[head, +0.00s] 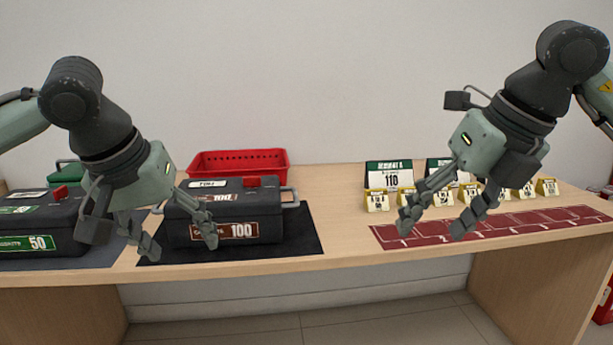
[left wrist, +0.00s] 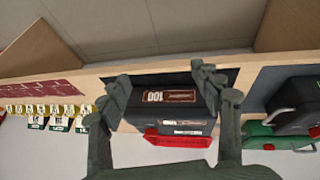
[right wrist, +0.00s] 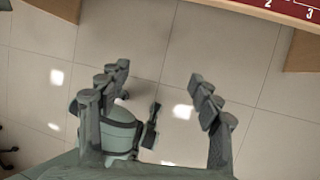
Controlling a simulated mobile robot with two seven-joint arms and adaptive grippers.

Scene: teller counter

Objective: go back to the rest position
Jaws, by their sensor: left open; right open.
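My left gripper (head: 180,243) is open and empty, in front of and above the dark cash box marked 100 (head: 262,212). In the left wrist view its fingers (left wrist: 172,92) spread on either side of that box (left wrist: 150,82), and I see no contact. My right gripper (head: 428,230) is open and empty, in front of the red mat with outlined cells (head: 500,224). In the right wrist view its fingers (right wrist: 160,95) are apart over the grey tiled floor, with nothing between them.
A cash box marked 50 (head: 70,240) stands at the left on a dark mat. A red tray (head: 240,160) is behind. Several yellow numbered tags (head: 376,201) and dark-topped cards (head: 389,174) stand along the right. The wooden counter (head: 340,225) is bare between the mats.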

